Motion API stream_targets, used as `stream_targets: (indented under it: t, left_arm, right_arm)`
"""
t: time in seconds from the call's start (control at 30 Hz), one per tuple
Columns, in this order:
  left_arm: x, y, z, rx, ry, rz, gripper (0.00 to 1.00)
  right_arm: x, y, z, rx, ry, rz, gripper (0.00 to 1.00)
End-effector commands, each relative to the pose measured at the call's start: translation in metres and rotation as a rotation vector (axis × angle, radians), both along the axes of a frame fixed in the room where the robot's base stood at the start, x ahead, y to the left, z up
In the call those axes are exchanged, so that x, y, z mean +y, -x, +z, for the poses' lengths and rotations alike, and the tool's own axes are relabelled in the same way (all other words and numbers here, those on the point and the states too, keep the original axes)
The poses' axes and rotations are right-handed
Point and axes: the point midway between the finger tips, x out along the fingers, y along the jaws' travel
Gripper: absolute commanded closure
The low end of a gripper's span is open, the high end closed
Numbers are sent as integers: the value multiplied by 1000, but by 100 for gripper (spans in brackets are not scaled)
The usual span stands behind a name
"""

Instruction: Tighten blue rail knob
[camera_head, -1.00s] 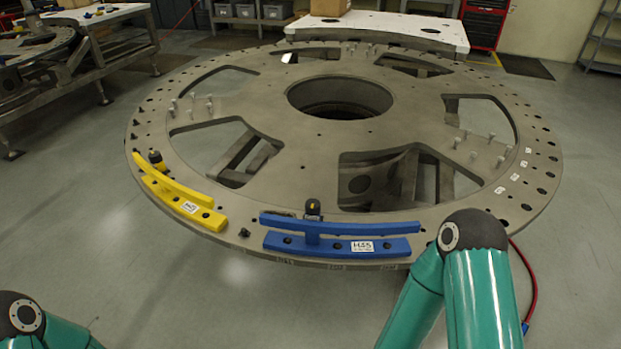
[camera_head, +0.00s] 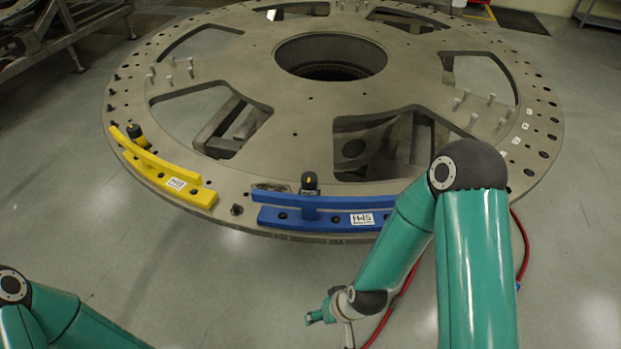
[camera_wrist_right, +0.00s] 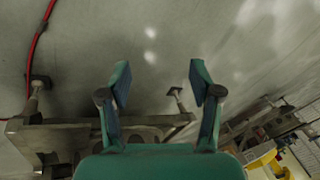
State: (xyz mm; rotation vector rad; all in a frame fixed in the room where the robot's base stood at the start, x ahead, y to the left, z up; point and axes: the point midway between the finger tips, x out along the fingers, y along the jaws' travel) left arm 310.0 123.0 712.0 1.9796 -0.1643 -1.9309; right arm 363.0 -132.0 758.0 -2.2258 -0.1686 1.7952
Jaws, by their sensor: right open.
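The blue rail (camera_head: 335,212) lies along the near edge of the round turret plate and bears a white label. Its dark knob (camera_head: 309,181) stands upright behind it, with a small yellow mark. My right gripper (camera_head: 325,312) is low in front of the plate, below and apart from the blue rail. In the right wrist view its two fingers (camera_wrist_right: 160,85) are spread with nothing between them. My right forearm covers the right end of the rail. Of my left arm only green links show at the lower left; its gripper is out of view.
A yellow rail (camera_head: 165,170) with its own knob (camera_head: 134,131) sits on the turret plate (camera_head: 290,130) to the left. The plate has large cut-outs and several upright pins. A red hose (camera_head: 524,245) hangs by the right arm. Open floor lies in front.

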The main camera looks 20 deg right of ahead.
Motion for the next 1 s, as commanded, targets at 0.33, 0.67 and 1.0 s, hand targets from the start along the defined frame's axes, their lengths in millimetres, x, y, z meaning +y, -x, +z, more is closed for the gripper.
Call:
stream_targets:
  t: [0.33,0.67,1.0]
  left_arm:
    - [0,0,-45,0,0,0,60]
    - [0,0,-70,0,0,0,60]
    - [0,0,-68,0,0,0,60]
  right_arm:
    - [-19,-98,179,-605,217,39,36]
    - [-34,-69,307,-922,278,-3,36]
    - [-40,-64,325,-964,285,-12,36]
